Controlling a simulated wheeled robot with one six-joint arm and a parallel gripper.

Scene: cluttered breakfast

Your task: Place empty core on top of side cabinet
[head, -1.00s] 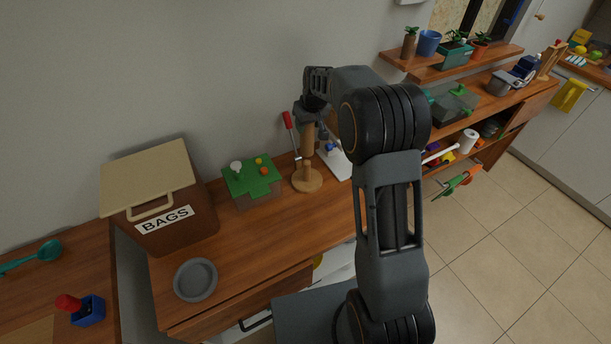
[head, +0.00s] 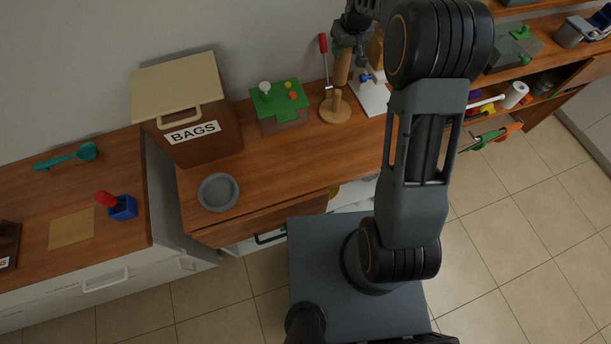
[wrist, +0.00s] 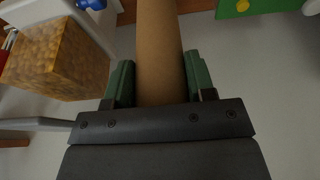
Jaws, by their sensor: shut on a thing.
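The empty core, a plain brown cardboard tube (head: 343,68), is held upright in my gripper (head: 352,42) in the head view. In the wrist view the core (wrist: 160,40) runs between the two green fingers of my gripper (wrist: 159,66), which are shut on it. Below it stands a round wooden holder (head: 335,110) with a short peg. The tube's lower end is just above the peg; I cannot tell if they are fully apart. A cabinet with a wooden top (head: 40,200) and white front is at the left and may be the side cabinet.
On the counter are a BAGS box (head: 195,120), a grey plate (head: 218,192), a green-topped block (head: 280,104) and a red-handled tool (head: 324,50).

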